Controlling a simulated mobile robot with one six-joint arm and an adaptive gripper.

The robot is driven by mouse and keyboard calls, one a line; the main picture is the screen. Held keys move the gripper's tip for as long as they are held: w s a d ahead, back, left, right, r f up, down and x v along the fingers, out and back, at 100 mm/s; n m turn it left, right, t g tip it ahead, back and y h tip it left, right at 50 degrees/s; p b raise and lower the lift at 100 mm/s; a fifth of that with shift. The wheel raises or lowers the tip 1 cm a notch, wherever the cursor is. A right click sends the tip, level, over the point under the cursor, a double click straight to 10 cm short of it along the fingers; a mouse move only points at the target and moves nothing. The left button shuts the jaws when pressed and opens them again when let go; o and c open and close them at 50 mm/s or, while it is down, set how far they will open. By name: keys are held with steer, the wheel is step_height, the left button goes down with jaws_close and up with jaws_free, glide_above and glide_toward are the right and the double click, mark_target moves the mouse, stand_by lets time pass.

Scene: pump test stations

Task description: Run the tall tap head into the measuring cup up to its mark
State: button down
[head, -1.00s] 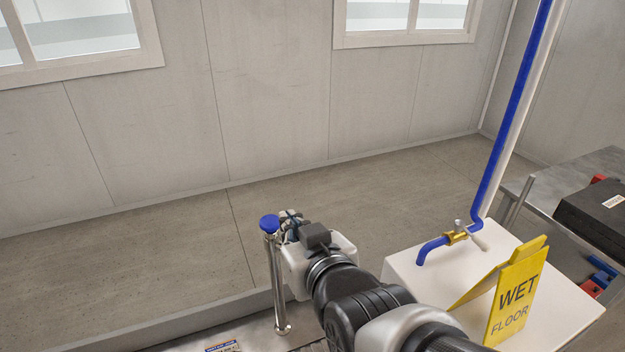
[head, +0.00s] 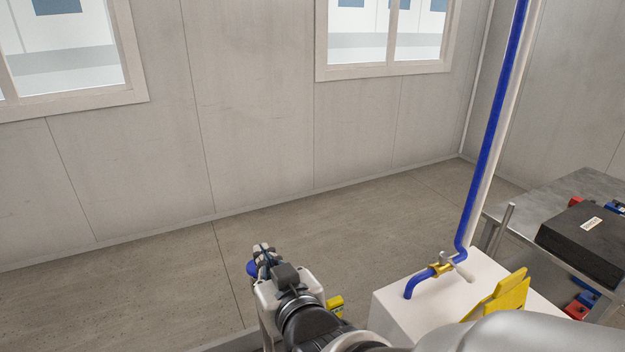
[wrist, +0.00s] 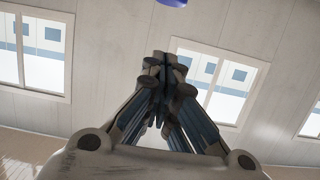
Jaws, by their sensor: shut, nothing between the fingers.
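The tall tap head shows as a blue cap (head: 252,268) on an upright metal post, partly hidden behind my gripper in the head view. In the wrist view a blue piece, which looks like the same cap, shows at the top edge (wrist: 173,2), beyond the fingertips. My gripper (head: 263,250) is shut and empty, with its fingers beside the cap in the head view. The fingers meet in the wrist view (wrist: 168,62). I cannot tell whether they touch the cap. No measuring cup can be made out.
A white block (head: 390,305) stands at the right, with a blue pipe (head: 490,130) and a brass tap (head: 441,269) above it. A yellow sign (head: 505,295) is on it. A small yellow object (head: 335,305) shows beside my gripper. A metal bench (head: 560,195) holds a black case (head: 585,243).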

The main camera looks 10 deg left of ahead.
steer(key=b+x, duration=0.1)
steer(key=x, duration=0.7)
steer(key=shift+d, duration=0.1)
steer(key=f, duration=0.1)
steer(key=f+b, duration=0.1)
steer(key=shift+s+d+f, duration=0.1)
steer(key=shift+s+f, duration=0.15)
steer(key=shift+f, duration=0.65)
steer(key=shift+s+f+b, duration=0.1)
steer(key=shift+f+b, duration=0.85)
steer(key=shift+b, duration=0.5)
steer(key=shift+f, duration=0.1)
stand_by(0.9)
stand_by(0.8)
